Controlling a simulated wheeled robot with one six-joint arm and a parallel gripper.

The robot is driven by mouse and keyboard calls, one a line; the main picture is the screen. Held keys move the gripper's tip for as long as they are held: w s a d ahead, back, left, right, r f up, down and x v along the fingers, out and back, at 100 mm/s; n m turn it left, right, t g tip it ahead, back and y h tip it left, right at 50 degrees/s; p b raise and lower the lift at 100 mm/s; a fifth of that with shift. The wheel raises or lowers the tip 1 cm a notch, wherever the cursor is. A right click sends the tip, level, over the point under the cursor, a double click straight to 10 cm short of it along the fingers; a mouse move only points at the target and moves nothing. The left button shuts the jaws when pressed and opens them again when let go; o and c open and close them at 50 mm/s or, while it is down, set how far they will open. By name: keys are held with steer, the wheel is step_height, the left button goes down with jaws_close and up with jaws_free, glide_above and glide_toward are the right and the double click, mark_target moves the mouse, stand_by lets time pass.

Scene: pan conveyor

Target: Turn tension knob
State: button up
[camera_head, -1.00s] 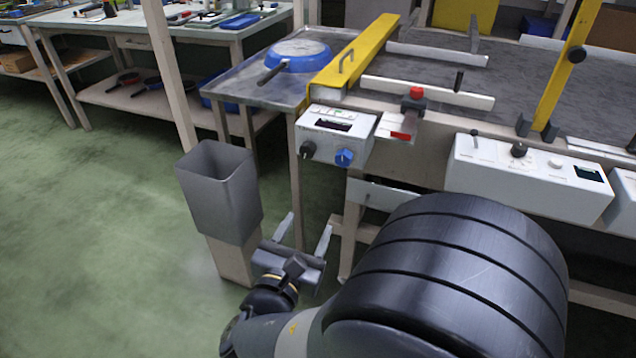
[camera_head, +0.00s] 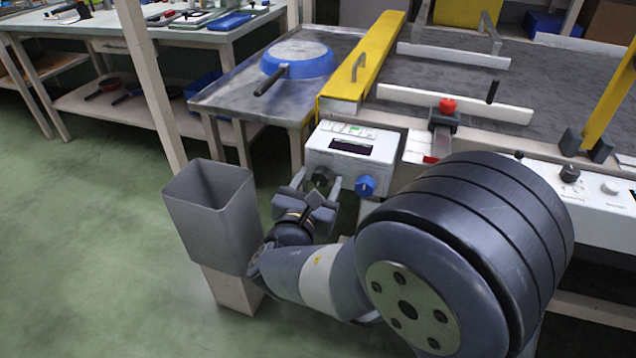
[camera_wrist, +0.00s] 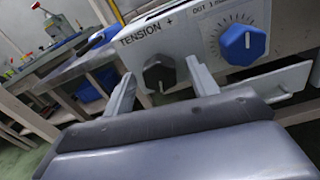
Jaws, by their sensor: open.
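The tension knob is a small black knob (camera_wrist: 159,74) under the label "TENSION +" on the front of a white control box (camera_head: 352,148). In the head view the knob (camera_head: 321,177) shows just beyond my gripper. My gripper (camera_wrist: 163,84) is open, with one finger on each side of the black knob in the wrist view. I cannot tell whether the fingers touch it. In the head view my gripper (camera_head: 317,182) is in front of the box's lower left. A blue knob (camera_wrist: 244,43) with a dial scale is to the right, outside the fingers; it also shows in the head view (camera_head: 365,187).
A grey bin (camera_head: 210,215) on a post stands left of my gripper. A blue pan (camera_head: 297,60) lies on the metal table behind. A yellow guard (camera_head: 365,62) and a red-topped lever (camera_head: 446,108) are near the box. Green floor at left is clear.

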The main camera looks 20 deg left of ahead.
steer(key=shift+c, duration=0.5)
steer(key=c, duration=0.9)
steer(key=shift+b, duration=0.3)
steer(key=m+b, duration=0.2)
steer(key=b, duration=0.1)
steer(key=shift+f+m, duration=0.2)
steer(key=shift+m, duration=0.1)
steer(key=m+b, duration=0.2)
steer(key=shift+b, duration=0.35)
steer(key=shift+r+m+b, duration=0.1)
steer(key=shift+m+b, duration=0.2)
steer(key=shift+m, duration=0.2)
steer(key=shift+r, duration=0.1)
